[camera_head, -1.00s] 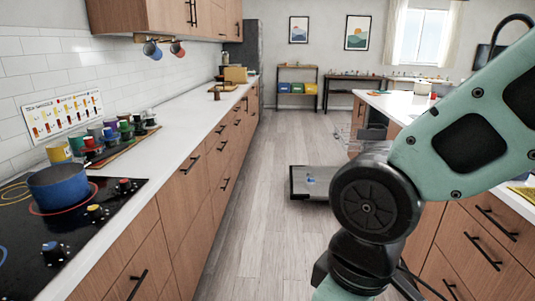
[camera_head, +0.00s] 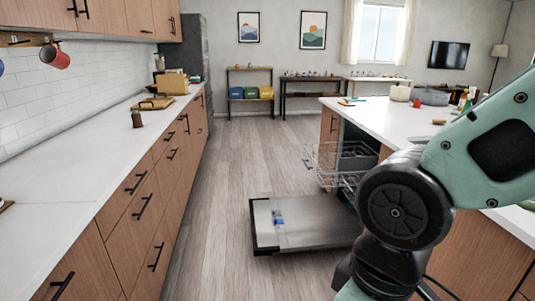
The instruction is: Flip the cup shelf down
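An open dishwasher is in the island at the right, ahead of me. Its door (camera_head: 310,232) is folded down flat over the floor, with a small blue-and-white item (camera_head: 278,217) on it. A wire rack (camera_head: 322,164) is pulled out above the door. A grey bin-like part (camera_head: 356,157) shows at the rack, partly hidden by my arm. I cannot make out a cup shelf at this distance. My arm's elbow fills the lower right of the view and its far end is out of frame, so my gripper does not show.
The aisle floor (camera_head: 220,180) is clear up to the lowered door. A long counter (camera_head: 90,170) with drawers runs along the left, the island counter (camera_head: 385,118) along the right. A red mug (camera_head: 61,60) hangs under the left wall cabinet.

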